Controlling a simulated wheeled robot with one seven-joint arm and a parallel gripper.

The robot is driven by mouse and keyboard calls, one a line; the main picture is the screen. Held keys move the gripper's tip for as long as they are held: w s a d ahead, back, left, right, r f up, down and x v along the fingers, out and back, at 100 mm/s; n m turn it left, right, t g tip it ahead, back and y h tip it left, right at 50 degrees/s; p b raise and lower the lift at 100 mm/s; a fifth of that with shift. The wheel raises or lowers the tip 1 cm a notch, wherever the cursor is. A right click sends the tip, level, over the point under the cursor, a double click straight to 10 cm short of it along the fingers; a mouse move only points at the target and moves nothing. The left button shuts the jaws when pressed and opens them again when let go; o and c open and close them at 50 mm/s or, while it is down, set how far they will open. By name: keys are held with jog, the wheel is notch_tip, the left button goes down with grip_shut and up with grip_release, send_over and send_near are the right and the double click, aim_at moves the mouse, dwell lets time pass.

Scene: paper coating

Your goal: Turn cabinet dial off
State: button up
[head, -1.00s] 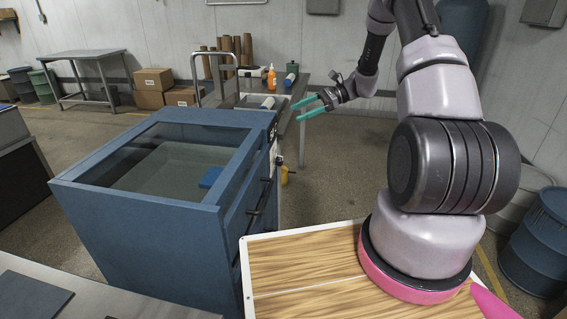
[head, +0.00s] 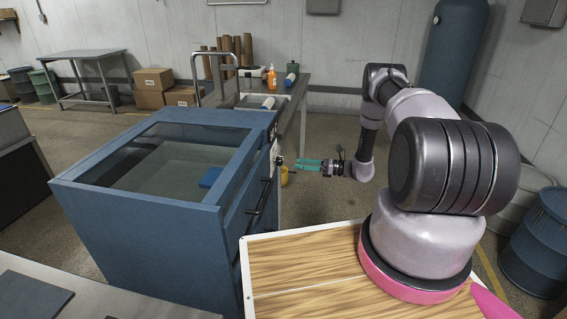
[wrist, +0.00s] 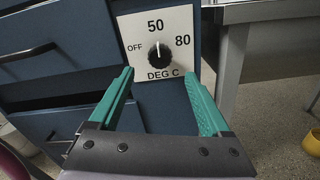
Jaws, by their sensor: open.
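The dial (wrist: 160,55) is a black round knob on a white plate (wrist: 183,20) marked OFF, 50, 80 and DEG C. Its white pointer mark points up toward 50. The plate is on the front of the blue cabinet (head: 130,230); the knob shows small in the head view (head: 279,160). My gripper (head: 299,164) has teal fingers and is open and empty, facing the cabinet front. In the wrist view my gripper (wrist: 158,78) has its fingertips to either side of the dial and slightly below it, apart from the knob.
Cabinet drawers with dark handles (head: 258,198) lie left of the dial. A yellow container (head: 284,177) is below my gripper. A metal table (head: 293,105) with bottles stands behind the cabinet.

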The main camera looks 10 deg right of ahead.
aim_at(278, 161)
jog(key=x, duration=0.8)
jog(key=shift+c, duration=0.4)
grip_shut()
jog(key=shift+d, duration=0.1)
